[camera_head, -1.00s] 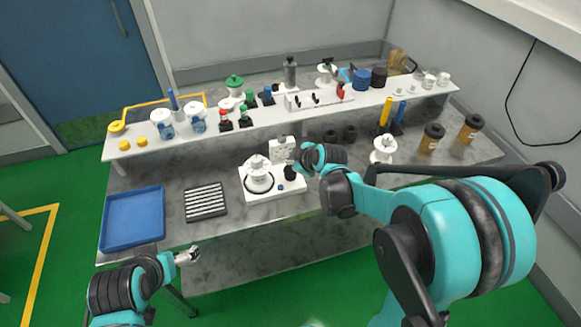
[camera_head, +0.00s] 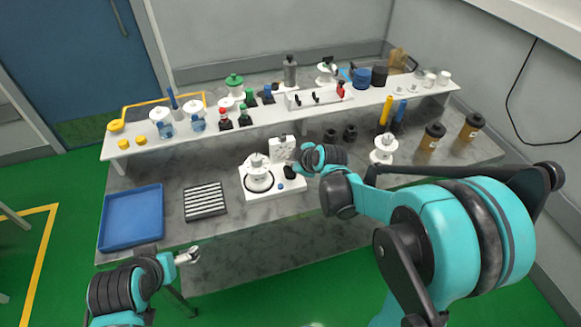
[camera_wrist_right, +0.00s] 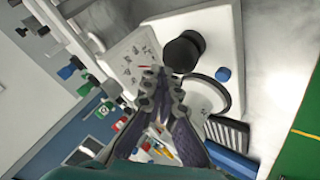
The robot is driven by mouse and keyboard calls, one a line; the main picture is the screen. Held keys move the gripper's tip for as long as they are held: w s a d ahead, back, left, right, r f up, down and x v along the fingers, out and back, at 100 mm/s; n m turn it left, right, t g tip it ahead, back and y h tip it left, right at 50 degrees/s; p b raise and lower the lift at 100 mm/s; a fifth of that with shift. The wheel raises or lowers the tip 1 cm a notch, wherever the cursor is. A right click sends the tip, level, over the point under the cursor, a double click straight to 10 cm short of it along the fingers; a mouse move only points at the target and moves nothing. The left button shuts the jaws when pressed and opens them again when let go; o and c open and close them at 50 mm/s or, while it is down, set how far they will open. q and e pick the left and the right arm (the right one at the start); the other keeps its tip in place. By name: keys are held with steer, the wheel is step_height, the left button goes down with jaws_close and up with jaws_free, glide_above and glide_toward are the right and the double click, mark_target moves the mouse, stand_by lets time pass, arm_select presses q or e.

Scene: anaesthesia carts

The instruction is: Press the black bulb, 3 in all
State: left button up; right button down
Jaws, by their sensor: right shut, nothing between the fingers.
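The black bulb (camera_head: 290,172) sits on the right part of a white device (camera_head: 259,193) on the grey bench. It also shows in the right wrist view (camera_wrist_right: 184,52), dark and round. My right gripper (camera_head: 296,164) reaches in from the right beside the bulb and partly covers that side of the device. In the wrist view its fingertips (camera_wrist_right: 160,74) are together and empty, just left of and below the bulb; I cannot tell whether they touch it. My left gripper (camera_head: 187,256) hangs off the bench's front edge, apart from everything; its fingers are too small to read.
A small blue button (camera_head: 280,186) is on the device near the bulb. A ribbed dark tray (camera_head: 205,201) and a blue tray (camera_head: 131,217) lie to the left. A white shelf (camera_head: 265,130) with bottles runs behind. Brown jars (camera_head: 432,137) stand right.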

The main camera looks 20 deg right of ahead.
steer(key=shift+f+b, duration=0.65)
steer(key=shift+f, duration=0.2)
stand_by(0.9)
steer(key=shift+r, duration=0.15)
steer(key=shift+r+p, duration=1)
steer(key=shift+r, duration=0.1)
steer(key=shift+r, duration=0.15)
step_height(320, 180, up, 5)
steer(key=p, duration=0.4)
steer(key=shift+f, duration=0.2)
steer(key=shift+r, duration=0.1)
stand_by(1.2)
step_height(320, 180, up, 4)
steer(key=shift+f+p, duration=0.1)
steer(key=shift+p, duration=1)
